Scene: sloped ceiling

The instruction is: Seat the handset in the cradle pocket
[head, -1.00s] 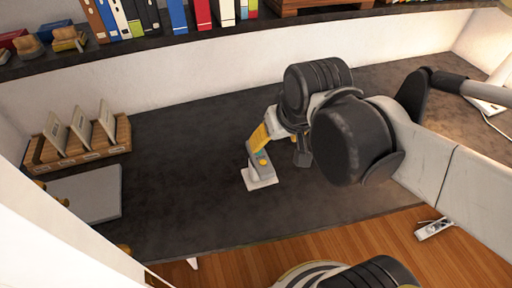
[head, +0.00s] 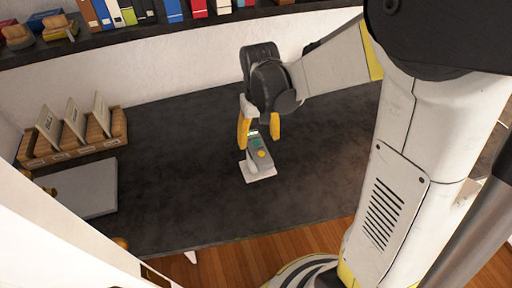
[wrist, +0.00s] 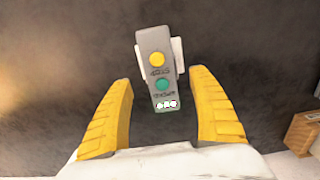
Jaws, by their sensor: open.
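The grey handset (head: 258,151), with a yellow and a teal button, stands at the white cradle (head: 262,174) on the dark desk. In the wrist view the handset (wrist: 158,68) covers most of the cradle (wrist: 178,52), whose white edges show on both sides. How deep the handset sits in the pocket is hidden. My gripper (head: 259,142) is open at the handset's upper end. In the wrist view its yellow fingers (wrist: 160,78) stand either side of the handset's near end, with gaps on both sides.
A wooden organiser (head: 75,144) with upright cards and a grey flat panel (head: 88,190) are at the left of the desk (head: 190,150). A shelf of books (head: 130,27) runs along the back wall. The desk around the cradle is clear.

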